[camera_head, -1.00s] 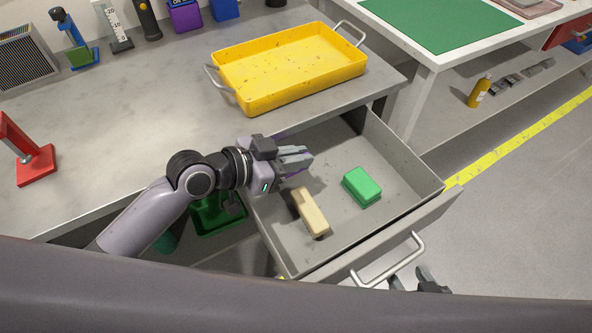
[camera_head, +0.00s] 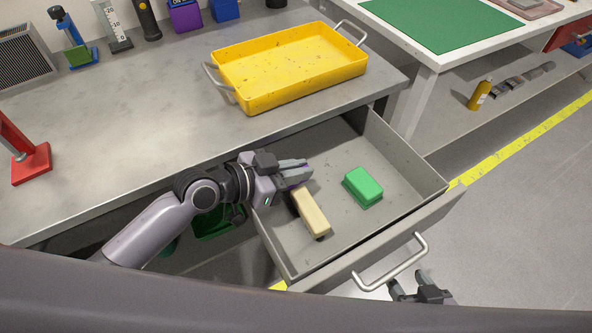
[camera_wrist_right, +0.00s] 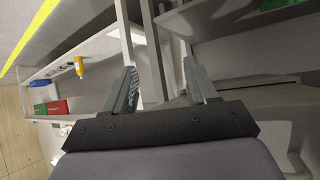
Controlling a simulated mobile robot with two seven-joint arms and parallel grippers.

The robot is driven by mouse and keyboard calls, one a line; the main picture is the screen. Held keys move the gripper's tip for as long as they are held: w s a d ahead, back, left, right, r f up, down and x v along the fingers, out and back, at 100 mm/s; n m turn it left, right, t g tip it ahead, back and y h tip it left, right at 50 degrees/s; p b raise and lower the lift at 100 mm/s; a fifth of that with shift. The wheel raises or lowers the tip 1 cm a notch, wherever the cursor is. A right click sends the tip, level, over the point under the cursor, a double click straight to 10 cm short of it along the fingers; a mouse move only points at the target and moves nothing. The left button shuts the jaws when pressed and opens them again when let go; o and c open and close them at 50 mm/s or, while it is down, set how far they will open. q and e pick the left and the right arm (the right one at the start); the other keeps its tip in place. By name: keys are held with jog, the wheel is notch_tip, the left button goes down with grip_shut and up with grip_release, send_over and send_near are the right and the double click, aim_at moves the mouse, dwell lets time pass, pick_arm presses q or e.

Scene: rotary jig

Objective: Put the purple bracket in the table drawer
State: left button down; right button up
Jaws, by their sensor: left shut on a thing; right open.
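The table drawer (camera_head: 440,200) is pulled open below the workbench top. My left gripper (camera_head: 306,172) is inside the drawer's outline, towards its back left, shut on the purple bracket (camera_head: 297,185). Only thin purple edges of the bracket show around the fingers; most of it is hidden. I cannot tell whether it touches the drawer floor. My right gripper (camera_head: 408,284) is open and empty, outside the drawer just in front of its handle. Its spread fingers also show in the right wrist view (camera_wrist_right: 162,90).
A beige block (camera_head: 311,212) and a green block (camera_head: 363,186) lie in the drawer, with bare floor around them. A yellow tray (camera_head: 255,104) stands on the workbench (camera_head: 120,130). The drawer handle (camera_head: 395,266) is at the front. A green bin (camera_head: 212,224) is below left.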

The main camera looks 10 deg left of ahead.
pick_arm(q)
jog(key=shift+s+f, duration=0.25)
jog(key=shift+f, duration=0.4)
jog(key=c, duration=1.2)
grip_release()
jog(key=shift+s+f, duration=0.1)
jog(key=shift+f, duration=0.05)
jog(key=shift+d+r+p, duration=0.1)
jog(key=shift+r+p, duration=0.55)
jog(key=shift+w+r+v, duration=0.1)
jog(key=shift+r+v, duration=0.05)
jog(key=shift+v, duration=1.85)
jog(key=shift+w+r+v, duration=0.1)
jog(key=shift+r+v, duration=0.05)
jog(key=shift+v, duration=1.85)
jog(key=shift+w+r+v, duration=0.1)
jog(key=shift+r+v, duration=0.05)
jog(key=shift+v, duration=1.85)
